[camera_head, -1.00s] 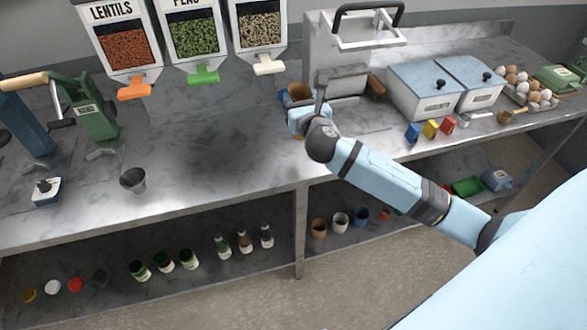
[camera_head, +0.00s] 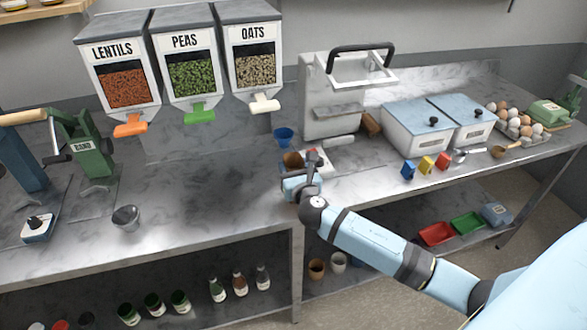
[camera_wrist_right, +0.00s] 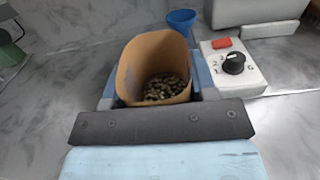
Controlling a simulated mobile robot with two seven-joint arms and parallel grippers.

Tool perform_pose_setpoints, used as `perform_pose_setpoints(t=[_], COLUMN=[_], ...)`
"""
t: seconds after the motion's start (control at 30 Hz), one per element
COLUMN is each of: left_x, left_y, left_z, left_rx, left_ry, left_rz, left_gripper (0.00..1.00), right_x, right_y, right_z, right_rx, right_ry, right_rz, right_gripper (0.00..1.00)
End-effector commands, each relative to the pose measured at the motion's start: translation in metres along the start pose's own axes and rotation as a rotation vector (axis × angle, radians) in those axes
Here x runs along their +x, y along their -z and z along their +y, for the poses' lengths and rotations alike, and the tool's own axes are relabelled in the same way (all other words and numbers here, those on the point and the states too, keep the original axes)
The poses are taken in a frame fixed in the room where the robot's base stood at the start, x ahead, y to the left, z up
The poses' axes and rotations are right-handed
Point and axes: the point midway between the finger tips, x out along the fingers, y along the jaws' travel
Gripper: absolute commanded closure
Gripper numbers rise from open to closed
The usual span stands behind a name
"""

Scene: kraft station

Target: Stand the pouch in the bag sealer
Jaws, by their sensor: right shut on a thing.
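The pouch (camera_wrist_right: 140,62) is brown, open at the top, with small mottled grains inside; in the head view it (camera_head: 292,160) shows near the counter's front. My right gripper (camera_wrist_right: 155,92) is shut on it, one finger along each side; it also shows in the head view (camera_head: 300,182). The pouch looks roughly upright; its base is hidden. The grey machine with a black lever handle (camera_head: 335,70), which looks like the bag sealer, stands behind and to the right, apart from the pouch. My left gripper is not in view.
A white dial box (camera_wrist_right: 238,62) with a red button sits right beside the pouch. A blue cup or funnel (camera_head: 283,135) stands behind it. A grey cup (camera_head: 126,216) is on the left, white bins (camera_head: 418,122) on the right. The counter between the grey cup and pouch is clear.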

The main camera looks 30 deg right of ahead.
Motion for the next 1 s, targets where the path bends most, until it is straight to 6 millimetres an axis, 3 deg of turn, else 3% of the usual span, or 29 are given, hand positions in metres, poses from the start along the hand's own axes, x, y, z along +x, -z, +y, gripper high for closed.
perform_pose_setpoints(t=[0.27, 0.3, 0.4, 0.73, 0.87, 1.0], left_x=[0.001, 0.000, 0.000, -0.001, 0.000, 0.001], left_y=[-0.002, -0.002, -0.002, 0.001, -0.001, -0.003], left_z=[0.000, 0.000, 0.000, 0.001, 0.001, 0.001], left_rx=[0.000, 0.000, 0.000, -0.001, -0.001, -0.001], left_ry=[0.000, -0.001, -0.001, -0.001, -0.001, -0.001], left_rz=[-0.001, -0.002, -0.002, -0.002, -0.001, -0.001], left_gripper=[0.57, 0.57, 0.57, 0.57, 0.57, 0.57], right_x=[0.000, 0.000, 0.000, 0.000, -0.016, -0.046], right_y=[0.002, 0.002, 0.002, -0.004, 0.000, 0.000], right_z=[0.000, 0.000, 0.000, 0.000, 0.000, 0.000], right_rx=[-0.001, -0.001, -0.001, 0.000, -0.001, 0.000], right_ry=[0.000, 0.000, 0.000, 0.000, -0.002, -0.002], right_rz=[-0.001, -0.001, -0.001, -0.002, 0.000, 0.001], right_gripper=[0.93, 0.43, 0.22, 0.22, 0.22, 0.22])
